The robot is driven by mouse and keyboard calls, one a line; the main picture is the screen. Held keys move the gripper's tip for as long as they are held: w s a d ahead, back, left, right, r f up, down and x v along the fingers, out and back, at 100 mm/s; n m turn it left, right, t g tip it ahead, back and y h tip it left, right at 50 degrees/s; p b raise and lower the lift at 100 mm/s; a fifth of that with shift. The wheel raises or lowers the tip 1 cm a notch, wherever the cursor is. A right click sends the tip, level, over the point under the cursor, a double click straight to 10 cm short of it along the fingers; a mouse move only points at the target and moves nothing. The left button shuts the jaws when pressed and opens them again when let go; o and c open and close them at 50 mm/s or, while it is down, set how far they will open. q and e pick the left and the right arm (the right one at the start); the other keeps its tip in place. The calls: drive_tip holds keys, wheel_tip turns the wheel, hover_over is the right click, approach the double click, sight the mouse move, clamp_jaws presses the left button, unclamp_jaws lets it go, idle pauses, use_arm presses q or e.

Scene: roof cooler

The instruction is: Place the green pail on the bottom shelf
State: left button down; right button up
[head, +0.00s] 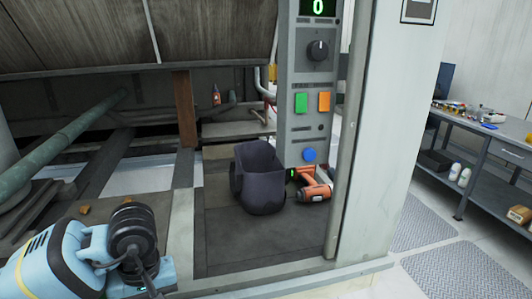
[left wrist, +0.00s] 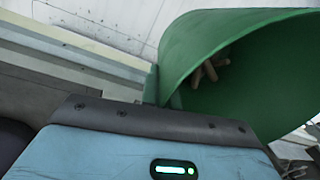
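The green pail (left wrist: 235,70) shows only in the left wrist view, large and close, with its open mouth toward the camera. A few small brownish pieces lie inside it. My left gripper (left wrist: 155,112) is right up against the pail's near side. Its fingertips are hidden, so I cannot see whether they grip the pail. In the head view only my left arm shows, at the lower left. A workbench at the right has a bottom shelf (head: 487,209), which holds several items. My right gripper is in neither view.
A dark pail (head: 262,183) and an orange power drill (head: 314,189) stand on the grey platform (head: 225,245) below the control panel (head: 309,110). A thick pale post (head: 385,130) stands between the platform and the workbench. Floor mats (head: 465,273) lie before the workbench.

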use_arm(q)
drive_tip(key=m, duration=0.5)
drive_tip(key=shift+w+d+f+t, duration=0.1)
drive_tip(key=shift+d+f+t, duration=0.1)
drive_tip(key=shift+d+t, duration=0.15)
drive_tip(key=shift+r, duration=0.1)
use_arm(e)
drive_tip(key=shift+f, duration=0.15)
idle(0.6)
